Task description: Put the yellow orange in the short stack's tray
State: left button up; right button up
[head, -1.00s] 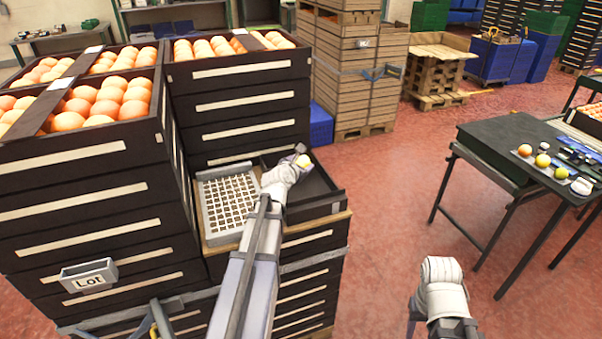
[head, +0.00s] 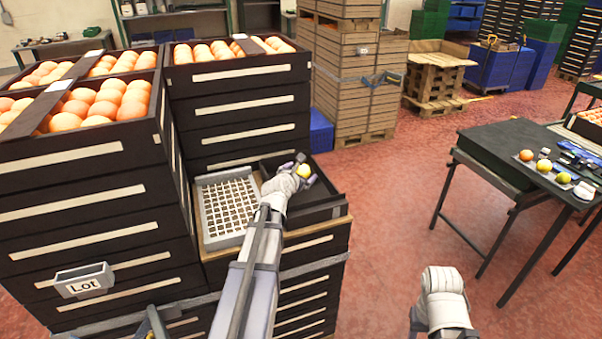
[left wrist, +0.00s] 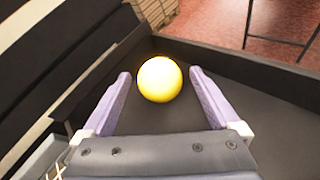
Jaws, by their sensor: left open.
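The yellow orange (head: 304,171) is in the black tray (head: 326,212) on top of the short stack. In the left wrist view the orange (left wrist: 159,79) lies between the fingertips, with visible gaps to both fingers. My left gripper (head: 305,169) is open around it, low over the tray; it also shows in the left wrist view (left wrist: 159,82). The tray's dark floor and far wall (left wrist: 220,57) show behind the orange. My right arm's white wrist (head: 442,290) is at the bottom right, away from the stack; its fingers cannot be made out.
A grey grid (head: 228,207) lies at the left of the short stack's top. Taller crate stacks (head: 85,205) full of oranges stand left and behind. A dark table (head: 490,146) at right bears a few fruits and small items. Red floor is clear between.

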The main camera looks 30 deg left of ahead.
pick_arm(q)
jog(key=shift+r, duration=0.2)
jog(key=p+v, duration=0.4)
jog(key=v, duration=0.8)
jog(key=shift+p, duration=0.35)
